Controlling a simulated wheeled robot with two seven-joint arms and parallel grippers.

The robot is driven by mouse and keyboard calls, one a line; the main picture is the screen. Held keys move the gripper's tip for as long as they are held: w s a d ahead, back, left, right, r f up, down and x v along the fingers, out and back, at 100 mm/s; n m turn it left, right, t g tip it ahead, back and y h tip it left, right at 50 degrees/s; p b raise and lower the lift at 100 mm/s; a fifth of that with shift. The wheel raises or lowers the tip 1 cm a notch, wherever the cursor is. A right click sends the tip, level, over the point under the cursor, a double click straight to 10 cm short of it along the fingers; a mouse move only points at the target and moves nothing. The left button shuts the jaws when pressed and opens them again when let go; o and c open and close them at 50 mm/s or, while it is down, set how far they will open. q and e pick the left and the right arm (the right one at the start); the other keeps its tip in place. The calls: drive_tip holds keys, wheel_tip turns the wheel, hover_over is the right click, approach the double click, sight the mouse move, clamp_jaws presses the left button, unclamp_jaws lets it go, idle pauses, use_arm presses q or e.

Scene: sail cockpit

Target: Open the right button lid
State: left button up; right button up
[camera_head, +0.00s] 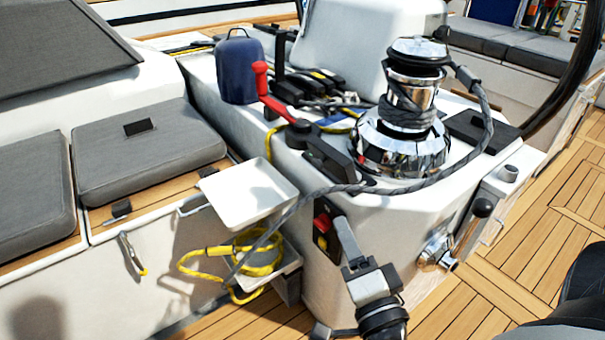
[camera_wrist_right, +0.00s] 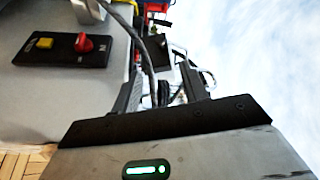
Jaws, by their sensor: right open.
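My right gripper (camera_head: 347,238) points up beside the white console's near side, in the lower middle of the head view. Its two fingers also show in the right wrist view (camera_wrist_right: 163,95); they are open, with nothing clearly held between them. In the head view this red part (camera_head: 321,223) is just left of my gripper. I cannot tell which part is the right button lid. My left gripper is out of view.
A chrome winch (camera_head: 405,120) wound with grey rope stands on the console (camera_head: 300,180). A red-handled lever (camera_head: 268,92) is left of it. A white tray (camera_head: 247,193) and yellow rope (camera_head: 258,268) are left of my gripper. A winch handle (camera_head: 472,222) is at right.

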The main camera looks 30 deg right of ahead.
sight(319, 169)
drive_tip(key=p+x, duration=0.3)
drive_tip(key=x, duration=1.1)
drive_tip(key=shift+w+d+r+p, duration=0.15)
drive_tip(key=shift+p, duration=0.2)
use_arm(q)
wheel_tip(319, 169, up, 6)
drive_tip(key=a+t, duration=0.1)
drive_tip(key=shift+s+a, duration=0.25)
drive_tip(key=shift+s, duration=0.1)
use_arm(e)
drive_tip(key=shift+x, duration=0.75)
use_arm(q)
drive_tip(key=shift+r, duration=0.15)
use_arm(e)
drive_tip(key=shift+c, duration=0.3)
